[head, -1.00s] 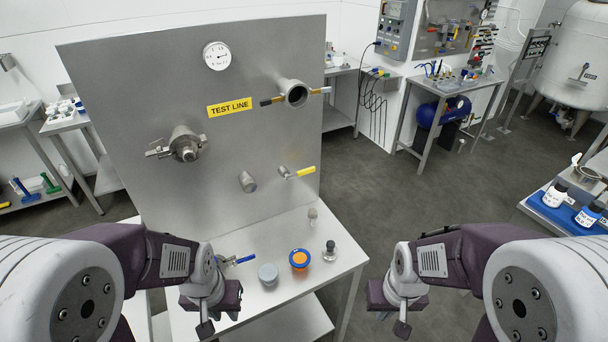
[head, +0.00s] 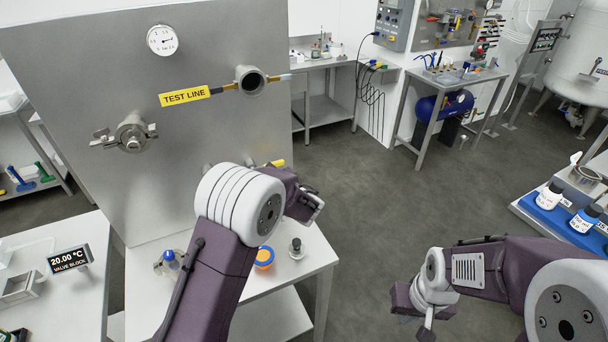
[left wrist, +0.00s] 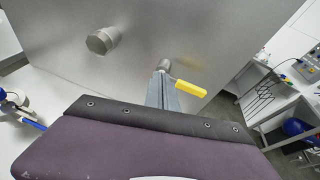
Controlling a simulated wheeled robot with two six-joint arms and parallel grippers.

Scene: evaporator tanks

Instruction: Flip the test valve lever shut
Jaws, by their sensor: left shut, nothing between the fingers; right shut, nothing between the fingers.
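The test valve has a yellow lever (head: 278,163) on the metal panel, partly hidden behind my left arm in the head view. In the left wrist view the yellow lever (left wrist: 190,88) sticks out to the right from its small metal stem, sloping slightly down. My left gripper (left wrist: 163,90) is shut and empty, just below and left of the lever. Its fingers overlap the stem's lower part in the picture; I cannot tell if they touch. In the head view its fingertips are hidden. My right gripper (head: 428,328) is shut and empty, low at the right, away from the panel.
A blunt metal stub (left wrist: 103,41) stands left of the lever. Floor right of the panel is clear.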

